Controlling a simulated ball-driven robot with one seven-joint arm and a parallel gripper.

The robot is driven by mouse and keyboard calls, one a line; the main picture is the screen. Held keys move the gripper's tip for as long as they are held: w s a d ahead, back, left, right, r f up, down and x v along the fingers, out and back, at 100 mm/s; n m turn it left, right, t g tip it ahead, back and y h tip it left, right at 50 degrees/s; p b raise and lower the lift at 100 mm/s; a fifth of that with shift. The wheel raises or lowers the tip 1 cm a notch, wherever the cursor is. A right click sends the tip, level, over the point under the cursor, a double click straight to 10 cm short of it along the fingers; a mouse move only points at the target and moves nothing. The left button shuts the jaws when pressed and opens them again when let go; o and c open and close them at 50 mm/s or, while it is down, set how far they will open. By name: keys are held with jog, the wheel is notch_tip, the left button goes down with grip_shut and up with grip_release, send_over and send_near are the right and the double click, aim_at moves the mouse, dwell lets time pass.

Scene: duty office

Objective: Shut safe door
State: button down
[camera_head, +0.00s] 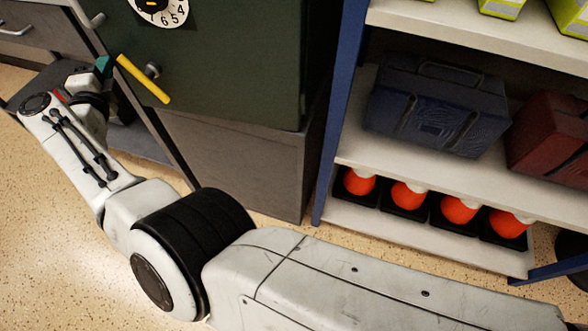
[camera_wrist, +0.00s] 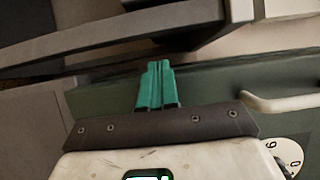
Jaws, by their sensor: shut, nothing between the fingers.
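The dark green safe (camera_head: 235,55) stands at the top middle of the head view, with a white numbered dial (camera_head: 160,10) and a yellow lever (camera_head: 143,79) on its front. I cannot tell whether its door is flush or ajar. My gripper (camera_head: 103,66) is at the left side of the safe front, left of the yellow lever. In the wrist view my gripper's teal fingers (camera_wrist: 157,68) are together and empty, in front of the green surface (camera_wrist: 215,85). The dial (camera_wrist: 289,152) shows at the lower right there. Contact between fingers and door cannot be told.
The safe rests on a grey cabinet (camera_head: 240,160). A drawer unit (camera_head: 35,30) is at the far left. Blue-framed shelves (camera_head: 345,95) hold a blue case (camera_head: 435,105) and orange items. Speckled floor (camera_head: 60,260) is open at lower left.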

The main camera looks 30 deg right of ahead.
jog(key=shift+w+d+b, duration=0.8)
jog(key=shift+w+b, duration=0.35)
jog(key=shift+b, duration=0.05)
jog(key=shift+w+d+b, duration=0.8)
jog(key=shift+w+b, duration=0.3)
jog(key=shift+b, duration=0.05)
jog(key=shift+d, duration=0.15)
